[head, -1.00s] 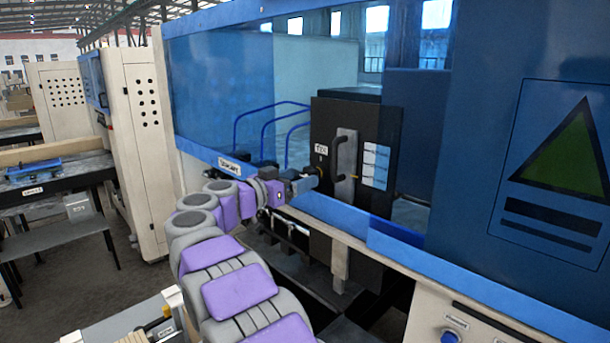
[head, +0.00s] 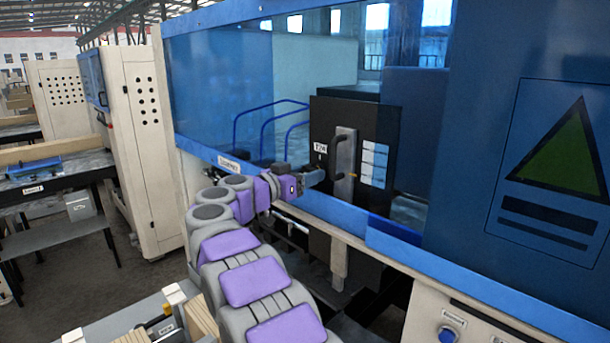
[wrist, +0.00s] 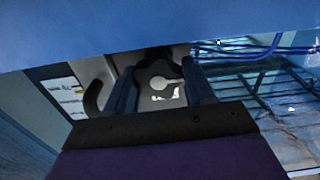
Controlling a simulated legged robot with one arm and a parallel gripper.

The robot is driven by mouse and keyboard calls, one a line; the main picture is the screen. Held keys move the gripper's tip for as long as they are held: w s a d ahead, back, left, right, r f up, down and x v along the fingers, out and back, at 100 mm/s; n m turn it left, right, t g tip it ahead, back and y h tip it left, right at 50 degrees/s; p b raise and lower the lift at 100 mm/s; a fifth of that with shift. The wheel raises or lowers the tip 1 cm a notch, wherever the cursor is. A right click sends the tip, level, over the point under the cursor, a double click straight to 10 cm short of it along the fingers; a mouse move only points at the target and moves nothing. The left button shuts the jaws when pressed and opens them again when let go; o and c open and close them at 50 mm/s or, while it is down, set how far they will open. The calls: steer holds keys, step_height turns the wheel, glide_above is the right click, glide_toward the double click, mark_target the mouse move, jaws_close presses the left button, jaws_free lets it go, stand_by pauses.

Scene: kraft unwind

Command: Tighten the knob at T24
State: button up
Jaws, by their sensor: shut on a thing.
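A black lobed knob (wrist: 152,70) with a pale centre piece shows between my two fingers in the wrist view. My gripper (wrist: 160,88) is shut on it, one finger on each side. In the head view my gripper (head: 322,176) reaches the front of a black box (head: 378,130), just left of a metal plate with a dark curved handle. There the knob is hidden behind my fingers. A small white label (head: 320,148), which seems to read T24, sits above my gripper on the box.
The dark handle (head: 335,158) stands close to the right of my gripper; it also shows in the wrist view (wrist: 96,98). Blue machine frame (head: 345,212) runs below my wrist. Blue hoses (head: 270,125) lie behind, to the left.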

steer(key=c, duration=0.3)
steer(key=shift+r+m, duration=0.1)
steer(key=shift+m, duration=2.9)
